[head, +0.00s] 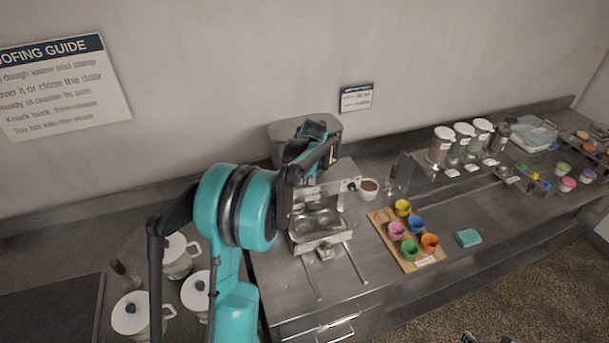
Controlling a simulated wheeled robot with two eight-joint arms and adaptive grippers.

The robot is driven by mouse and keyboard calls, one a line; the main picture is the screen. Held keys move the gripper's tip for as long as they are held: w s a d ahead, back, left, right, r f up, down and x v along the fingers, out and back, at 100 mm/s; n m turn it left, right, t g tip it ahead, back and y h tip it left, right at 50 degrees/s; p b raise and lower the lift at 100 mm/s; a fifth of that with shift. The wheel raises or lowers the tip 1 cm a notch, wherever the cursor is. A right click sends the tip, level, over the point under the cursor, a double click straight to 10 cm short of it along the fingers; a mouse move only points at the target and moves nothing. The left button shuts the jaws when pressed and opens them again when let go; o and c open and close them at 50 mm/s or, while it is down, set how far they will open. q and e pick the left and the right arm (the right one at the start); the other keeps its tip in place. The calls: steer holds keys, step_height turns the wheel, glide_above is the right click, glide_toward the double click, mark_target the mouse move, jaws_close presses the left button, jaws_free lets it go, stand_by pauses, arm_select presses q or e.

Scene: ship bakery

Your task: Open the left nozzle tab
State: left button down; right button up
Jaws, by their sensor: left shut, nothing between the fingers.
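A grey box-shaped dispenser (280,131) stands against the back wall in the head view. My left gripper (332,155) is in front of its upper right part and hides much of its front. The gripper is shut with nothing in it. The left nozzle tab cannot be made out behind my gripper and arm. I cannot tell whether the gripper touches the dispenser. Below is a metal tray (320,243) with round hollows.
A cup with brown contents (369,188) stands right of the dispenser. A wooden tray (381,228) holds several coloured cups, with a teal block (468,238) beside it. Lidded jars (441,146) stand farther right. White-lidded pots (131,313) are at lower left.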

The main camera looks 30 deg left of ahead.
mark_target(302, 199)
arm_select(q)
steer(key=x, duration=0.4)
steer(key=shift+s+d+f, duration=0.1)
steer(key=shift+d+f, duration=0.05)
steer(key=shift+f, duration=0.45)
steer(key=shift+s+d+f, duration=0.15)
steer(key=shift+d+f, duration=0.05)
steer(key=shift+f, duration=0.4)
steer(key=shift+s+d+f, duration=0.25)
steer(key=shift+s+f, duration=0.05)
steer(key=shift+f, duration=0.4)
steer(key=shift+s+d+f+y+b, duration=0.1)
steer(key=shift+d+f+y+b, duration=0.15)
steer(key=shift+b, duration=0.35)
steer(key=shift+r, duration=0.1)
